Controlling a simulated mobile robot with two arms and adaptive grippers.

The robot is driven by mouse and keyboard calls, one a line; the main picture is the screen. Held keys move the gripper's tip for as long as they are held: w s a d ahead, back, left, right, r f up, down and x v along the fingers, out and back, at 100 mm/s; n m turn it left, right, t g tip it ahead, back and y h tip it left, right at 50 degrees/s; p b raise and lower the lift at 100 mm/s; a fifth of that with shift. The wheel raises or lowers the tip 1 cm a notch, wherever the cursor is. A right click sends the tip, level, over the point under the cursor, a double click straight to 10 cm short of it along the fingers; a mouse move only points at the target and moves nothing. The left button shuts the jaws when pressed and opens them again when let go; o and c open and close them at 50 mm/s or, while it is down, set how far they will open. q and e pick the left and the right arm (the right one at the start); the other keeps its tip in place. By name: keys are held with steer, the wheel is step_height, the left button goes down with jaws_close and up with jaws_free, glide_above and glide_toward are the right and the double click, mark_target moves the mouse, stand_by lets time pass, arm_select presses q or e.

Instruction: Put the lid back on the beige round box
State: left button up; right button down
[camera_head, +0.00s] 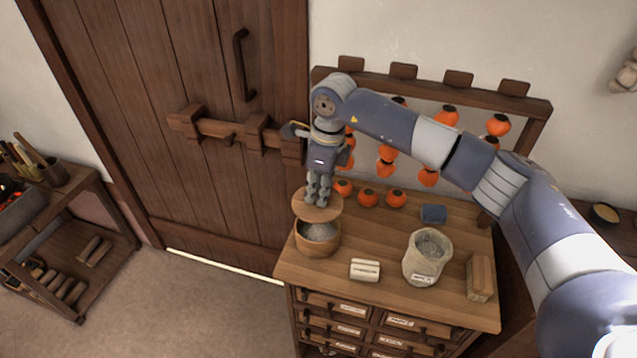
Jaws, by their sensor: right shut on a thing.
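The beige round box (317,247) stands open at the left front of the wooden cabinet top. Grey stuff shows inside it. Its round, flat wooden lid (328,214) is just above and behind the box's opening in the picture, covering the back of its rim from sight. My right gripper (318,198) points down and is shut on the lid, at its upper middle. I cannot tell how large the gap between lid and box is. My left gripper is out of view.
Right of the box are a small labelled block (365,270), a cloth sack (427,258) of grey stuff, a blue block (433,214) and a wooden brush-like block (480,278). Orange persimmons (368,198) lie behind, others hang from the rack (430,86). A barred door (190,70) is left.

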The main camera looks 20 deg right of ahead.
mark_target(319, 209)
steer(key=shift+f, duration=0.25)
step_height(319, 209, down, 2)
steer(key=shift+b, duration=0.6)
steer(key=shift+f+b, duration=0.35)
steer(key=shift+f, duration=0.5)
step_height(319, 209, down, 2)
steer(key=shift+b, duration=0.85)
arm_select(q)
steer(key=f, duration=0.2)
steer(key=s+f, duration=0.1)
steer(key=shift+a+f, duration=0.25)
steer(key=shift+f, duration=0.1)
arm_select(e)
steer(key=shift+f, duration=0.1)
arm_select(q)
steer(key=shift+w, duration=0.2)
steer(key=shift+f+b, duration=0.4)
steer(key=shift+b, duration=0.1)
